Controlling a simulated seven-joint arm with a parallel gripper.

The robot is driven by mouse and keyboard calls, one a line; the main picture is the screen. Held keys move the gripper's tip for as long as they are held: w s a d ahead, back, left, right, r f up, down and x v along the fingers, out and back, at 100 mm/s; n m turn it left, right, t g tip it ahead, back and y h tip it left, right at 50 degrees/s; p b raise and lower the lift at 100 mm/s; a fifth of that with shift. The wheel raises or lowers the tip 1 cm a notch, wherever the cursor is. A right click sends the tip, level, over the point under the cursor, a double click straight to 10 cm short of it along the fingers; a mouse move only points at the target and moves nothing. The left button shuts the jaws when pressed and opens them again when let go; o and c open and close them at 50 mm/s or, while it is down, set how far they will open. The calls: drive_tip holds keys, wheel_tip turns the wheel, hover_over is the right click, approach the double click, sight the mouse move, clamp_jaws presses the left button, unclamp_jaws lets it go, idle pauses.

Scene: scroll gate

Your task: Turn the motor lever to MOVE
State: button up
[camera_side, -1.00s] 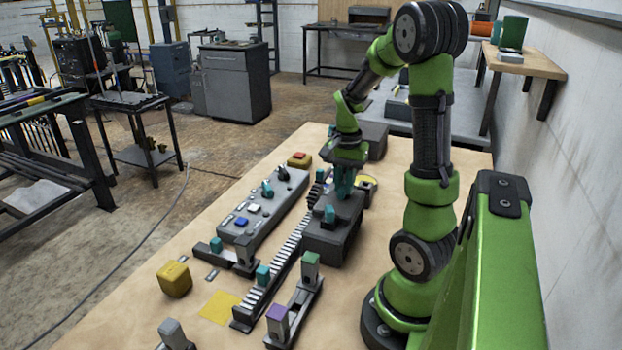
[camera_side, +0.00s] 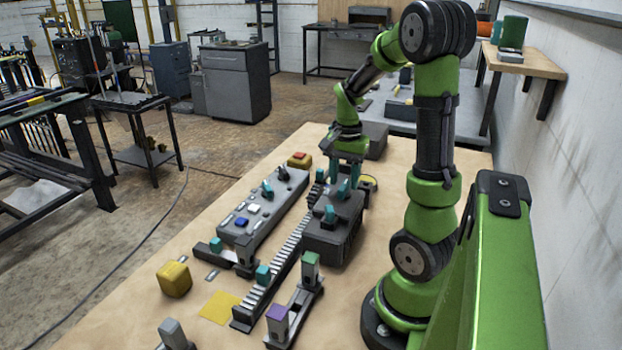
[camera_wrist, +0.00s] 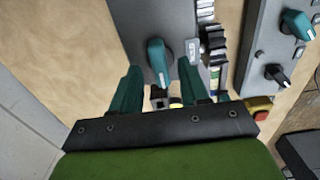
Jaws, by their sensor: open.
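The dark grey motor box (camera_side: 335,232) stands beside the toothed rack, with two teal levers on top. The far teal lever (camera_side: 343,189) is just below my gripper (camera_side: 346,176); the near one (camera_side: 329,213) is clear of it. In the wrist view a teal lever (camera_wrist: 158,58) points slightly aslant on the grey box top, between and just ahead of the tips of my gripper (camera_wrist: 159,72). The fingers are apart and nothing is held. I cannot read any MOVE marking.
The toothed rack (camera_side: 281,260) runs left of the box. A grey control panel (camera_side: 262,208) with buttons and a teal knob lies farther left, with a red-topped yellow button (camera_side: 299,160) behind it. Small stands and a yellow block (camera_side: 174,279) are at the front.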

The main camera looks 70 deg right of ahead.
wheel_tip(320, 180, up, 15)
drive_tip(key=shift+r, duration=0.15)
idle(0.4)
drive_tip(key=w+a+f+n+t, duration=0.2)
drive_tip(key=w+a+n, duration=0.15)
drive_tip(key=a, duration=0.35)
drive_tip(key=w+a+f+n+t, duration=0.2)
drive_tip(key=a+n, duration=0.3)
drive_tip(key=a, duration=0.1)
drive_tip(key=s+a+n+t+y, duration=0.2)
drive_tip(key=a+n, duration=0.3)
drive_tip(key=a, duration=0.9)
drive_tip(key=shift+s+a+n+t, duration=0.2)
drive_tip(key=shift+s+n+t, duration=0.15)
drive_tip(key=shift+s+t, duration=0.2)
